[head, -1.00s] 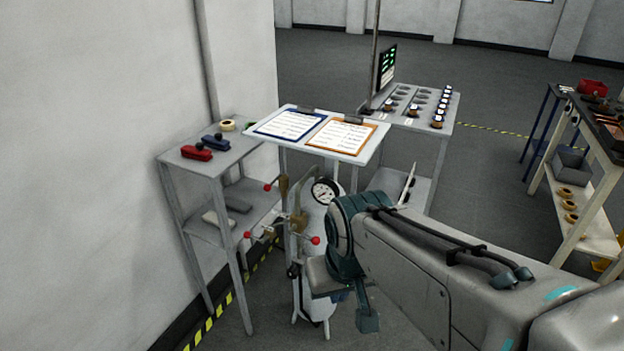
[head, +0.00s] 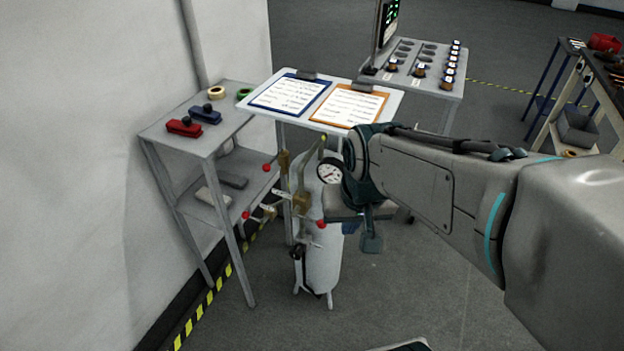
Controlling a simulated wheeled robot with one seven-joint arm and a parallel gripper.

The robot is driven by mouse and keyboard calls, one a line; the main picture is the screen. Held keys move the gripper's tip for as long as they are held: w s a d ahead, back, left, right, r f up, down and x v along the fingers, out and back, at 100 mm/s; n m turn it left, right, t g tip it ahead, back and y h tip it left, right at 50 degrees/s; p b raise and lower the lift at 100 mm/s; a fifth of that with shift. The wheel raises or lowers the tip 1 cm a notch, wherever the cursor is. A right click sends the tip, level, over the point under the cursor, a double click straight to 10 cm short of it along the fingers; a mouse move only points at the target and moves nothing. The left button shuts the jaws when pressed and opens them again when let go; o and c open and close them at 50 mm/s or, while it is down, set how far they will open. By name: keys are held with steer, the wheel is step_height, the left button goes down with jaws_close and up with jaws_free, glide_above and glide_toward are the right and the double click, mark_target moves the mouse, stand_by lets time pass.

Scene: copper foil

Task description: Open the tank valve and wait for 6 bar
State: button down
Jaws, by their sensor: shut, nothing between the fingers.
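The white tank (head: 322,265) stands upright on the floor beside the grey stand, partly behind my arm. Brass pipework (head: 301,200) rises at its top, with red-knobbed levers around it: one at upper left (head: 267,167), one at lower left (head: 246,215) and one at right (head: 321,223). The round pressure gauge (head: 330,172) has a white dial; its needle is too small to read. My gripper (head: 350,207) is just right of the pipework, below the gauge, apart from the levers as far as I can tell. It is shut and empty; its fingertips are mostly hidden.
A shelf (head: 172,150) with red and blue tools stands left against the wall. A white table (head: 345,87) with two clipboards stands above and behind the tank. A bench with a screen (head: 388,30) is behind it.

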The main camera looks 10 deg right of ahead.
steer(key=w+f+m+p, duration=0.1)
steer(key=w+m+p, duration=0.15)
steer(key=w, duration=0.65)
steer(key=m+h+p, duration=0.1)
steer(key=m, duration=0.2)
glide_above(309, 220)
steer(key=s+d, duration=0.4)
step_height(309, 220, down, 4)
steer(key=shift+r, duration=0.15)
steer(key=shift+s+a+f+p+x, duration=0.1)
steer(key=shift+s+a+p+x, duration=0.15)
steer(key=shift+x, duration=2)
steer(key=shift+s+a+f+p+x, duration=0.1)
steer(key=shift+s+a+x, duration=0.15)
steer(key=shift+x, duration=2)
steer(key=shift+s+a+f+p+x, duration=0.1)
steer(key=shift+s+a+p+x, duration=0.15)
steer(key=shift+x, duration=2.05)
steer(key=shift+r, duration=0.1)
